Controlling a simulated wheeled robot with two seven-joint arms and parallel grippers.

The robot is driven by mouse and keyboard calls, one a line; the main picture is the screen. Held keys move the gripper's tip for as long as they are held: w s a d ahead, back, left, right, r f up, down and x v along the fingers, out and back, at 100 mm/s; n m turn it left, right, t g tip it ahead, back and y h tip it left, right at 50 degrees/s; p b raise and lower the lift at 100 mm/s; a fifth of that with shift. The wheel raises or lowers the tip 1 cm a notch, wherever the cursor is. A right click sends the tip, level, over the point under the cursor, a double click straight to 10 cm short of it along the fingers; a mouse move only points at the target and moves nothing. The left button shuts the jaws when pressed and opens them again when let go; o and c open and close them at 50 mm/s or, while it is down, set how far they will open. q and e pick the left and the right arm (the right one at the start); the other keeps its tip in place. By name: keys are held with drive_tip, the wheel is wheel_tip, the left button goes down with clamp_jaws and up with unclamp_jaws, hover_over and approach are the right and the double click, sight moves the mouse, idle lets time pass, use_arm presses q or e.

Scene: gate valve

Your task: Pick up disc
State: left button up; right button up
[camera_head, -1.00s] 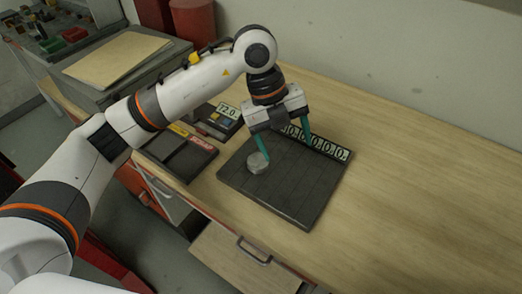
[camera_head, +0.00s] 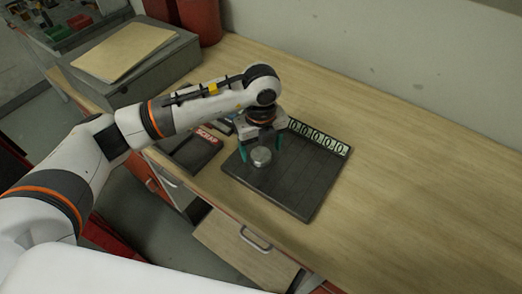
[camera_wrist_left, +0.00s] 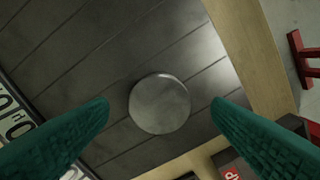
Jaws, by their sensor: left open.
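The disc (camera_head: 261,157) is a small round grey metal piece lying on a black ribbed tray (camera_head: 305,205) on the wooden bench. In the left wrist view the disc (camera_wrist_left: 160,103) sits between the two teal fingers, with a gap on each side. My left gripper (camera_head: 260,152) is open and points down over the disc; it also shows in the left wrist view (camera_wrist_left: 160,112). In the head view the fingers stand on either side of the disc. My right gripper is not in view.
A number strip (camera_head: 320,137) runs along the tray's back edge. A smaller dark tray with a red "SCRAP" label (camera_head: 208,135) lies to the left. A grey case (camera_head: 135,70) stands at the back left. An open drawer (camera_head: 245,250) juts out in front. The bench is clear on the right.

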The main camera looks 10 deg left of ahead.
use_arm(q)
drive_tip(key=shift+f, duration=0.95)
drive_tip(key=shift+w, duration=0.1)
drive_tip(key=shift+c, duration=0.3)
drive_tip(key=c, duration=1.2)
drive_tip(key=shift+r, duration=0.1)
drive_tip(key=shift+c, duration=0.2)
